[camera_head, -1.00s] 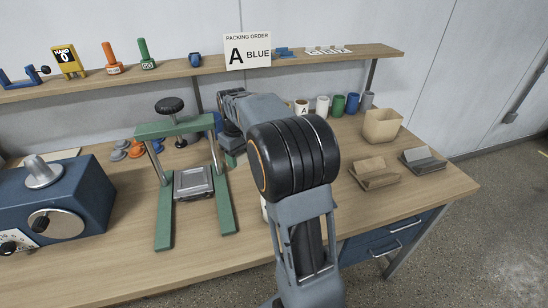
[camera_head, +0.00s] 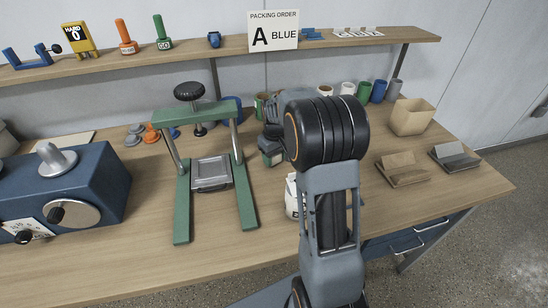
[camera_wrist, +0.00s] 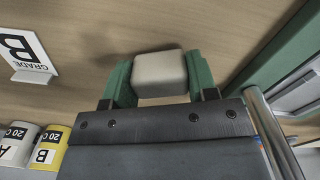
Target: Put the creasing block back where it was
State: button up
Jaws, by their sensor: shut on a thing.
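A cream creasing block (camera_wrist: 158,68) sits between the two green fingers of my gripper (camera_wrist: 158,80) in the wrist view. The fingers are shut on its sides, and bare wood tabletop shows beyond it. I cannot tell whether the block touches the table. In the head view my gripper (camera_head: 271,153) points down just right of the green press (camera_head: 246,195), and the block cannot be made out there.
The press's frame and metal post (camera_wrist: 268,125) stand close on the right in the wrist view. A "Grade B" card (camera_wrist: 28,52) and labelled cups (camera_wrist: 48,148) are on the left. A blue machine (camera_head: 75,190), cardboard holders (camera_head: 400,168) and a paper bag (camera_head: 411,117) stand farther away.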

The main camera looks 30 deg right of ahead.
jog(key=shift+f, duration=0.25)
jog(key=o, duration=0.8)
jog(key=shift+r+p, duration=0.45)
jog(key=shift+r, duration=5.7)
